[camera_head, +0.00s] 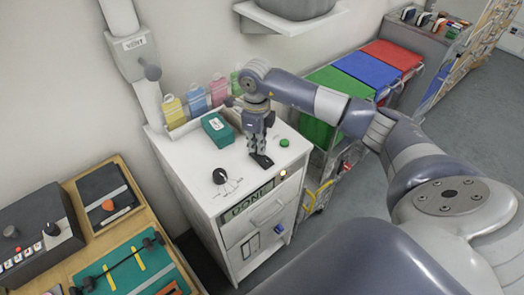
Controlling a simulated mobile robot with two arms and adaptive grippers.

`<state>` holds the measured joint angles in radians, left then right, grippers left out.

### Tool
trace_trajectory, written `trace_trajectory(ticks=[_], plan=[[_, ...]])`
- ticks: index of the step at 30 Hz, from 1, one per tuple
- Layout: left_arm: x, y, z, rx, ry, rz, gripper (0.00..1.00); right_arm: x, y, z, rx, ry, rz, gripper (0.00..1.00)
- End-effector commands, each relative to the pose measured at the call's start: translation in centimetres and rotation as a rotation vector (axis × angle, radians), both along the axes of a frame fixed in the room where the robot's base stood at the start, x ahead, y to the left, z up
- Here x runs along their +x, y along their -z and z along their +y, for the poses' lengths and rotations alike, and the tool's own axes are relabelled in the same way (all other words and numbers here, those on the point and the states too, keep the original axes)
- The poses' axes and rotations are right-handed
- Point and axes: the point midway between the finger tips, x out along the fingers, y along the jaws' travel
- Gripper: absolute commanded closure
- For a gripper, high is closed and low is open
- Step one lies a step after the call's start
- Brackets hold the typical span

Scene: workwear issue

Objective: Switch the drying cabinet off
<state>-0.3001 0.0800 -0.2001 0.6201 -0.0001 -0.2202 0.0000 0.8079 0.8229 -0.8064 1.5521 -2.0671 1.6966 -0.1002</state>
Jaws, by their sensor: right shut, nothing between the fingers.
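The white cabinet (186,180) stands against the wall in the middle of the view. Its sloping front panel has a display (248,202) reading "DONE" and a small lit lamp (283,173). On its top are a black rotary knob (220,176) and a green round button (284,143). My right gripper (261,158) reaches in from the right and points down at the cabinet top, between knob and button. It is shut and empty. A dark flat piece shows at its tips; I cannot tell whether it is fingertip or a control. My left gripper is out of view.
A vent pipe with a lever (152,72) rises behind. A wooden workbench (110,239) stands left. Green, blue and red bins (367,71) stand right.

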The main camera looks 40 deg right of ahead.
Motion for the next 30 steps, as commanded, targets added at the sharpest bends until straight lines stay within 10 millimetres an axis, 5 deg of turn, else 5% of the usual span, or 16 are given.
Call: trace_trajectory(ticks=[11,30], plan=[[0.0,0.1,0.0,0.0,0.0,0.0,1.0,0.0,0.1,0.0,0.0,0.0,0.0,1.0],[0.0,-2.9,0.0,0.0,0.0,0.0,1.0,0.0,-5.0,0.0,0.0,0.0,-0.001,1.0]])
